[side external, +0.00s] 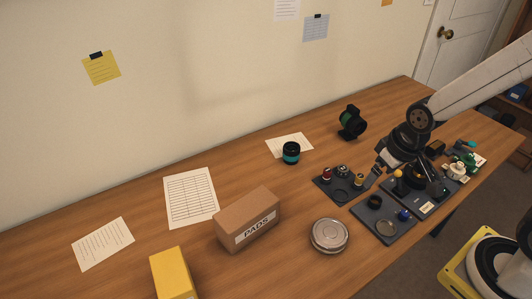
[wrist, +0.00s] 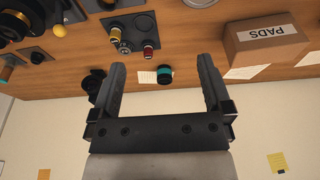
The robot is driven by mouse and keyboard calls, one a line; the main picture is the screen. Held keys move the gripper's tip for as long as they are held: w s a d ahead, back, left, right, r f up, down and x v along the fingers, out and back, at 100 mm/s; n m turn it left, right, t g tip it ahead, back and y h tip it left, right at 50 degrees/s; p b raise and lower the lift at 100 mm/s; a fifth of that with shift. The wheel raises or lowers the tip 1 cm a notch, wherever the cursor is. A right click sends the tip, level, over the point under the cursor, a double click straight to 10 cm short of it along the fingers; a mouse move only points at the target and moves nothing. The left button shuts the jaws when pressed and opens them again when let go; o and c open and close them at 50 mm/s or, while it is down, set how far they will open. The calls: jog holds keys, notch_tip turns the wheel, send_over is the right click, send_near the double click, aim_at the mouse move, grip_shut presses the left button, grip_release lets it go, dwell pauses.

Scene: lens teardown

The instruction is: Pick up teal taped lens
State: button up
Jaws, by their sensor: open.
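The teal taped lens (side external: 291,153) is a short black cylinder with a teal band. It stands on the table by a white sheet of paper, left of my gripper in the side view. In the wrist view the lens (wrist: 165,76) shows between my two fingers, some way beyond them. My gripper (wrist: 161,66) is open with nothing between its fingers. In the side view my gripper (side external: 371,181) hangs over the dark trays, clear of the lens.
A black and green lens on a stand (side external: 351,124) is behind. Dark trays (side external: 328,193) hold small parts. A round metal tin (side external: 329,236), a PADS box (side external: 246,218) and a yellow box (side external: 173,275) stand in front. Table around the teal lens is mostly clear.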

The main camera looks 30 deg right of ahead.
jog(key=m+t+y, duration=0.3)
jog(key=m+y, duration=0.6)
jog(key=m, duration=1.3)
send_over(298, 148)
jog(key=s+a, duration=0.3)
jog(key=s, duration=0.7)
notch_tip(298, 148, down, 11)
jog(key=w+d+f+m+t, duration=0.1)
jog(key=w+d+m+t, duration=0.1)
jog(key=w+d+f+m+t, duration=0.1)
jog(key=w+d+m, duration=0.1)
jog(key=w+d+f+m+t+h, duration=0.1)
jog(key=w+d+f+m+t, duration=0.1)
jog(key=shift+f+m+t, duration=0.1)
jog(key=shift+m+t, duration=0.2)
jog(key=shift+w, duration=0.1)
jog(key=shift+x, duration=1.25)
jog(key=shift+f, duration=0.1)
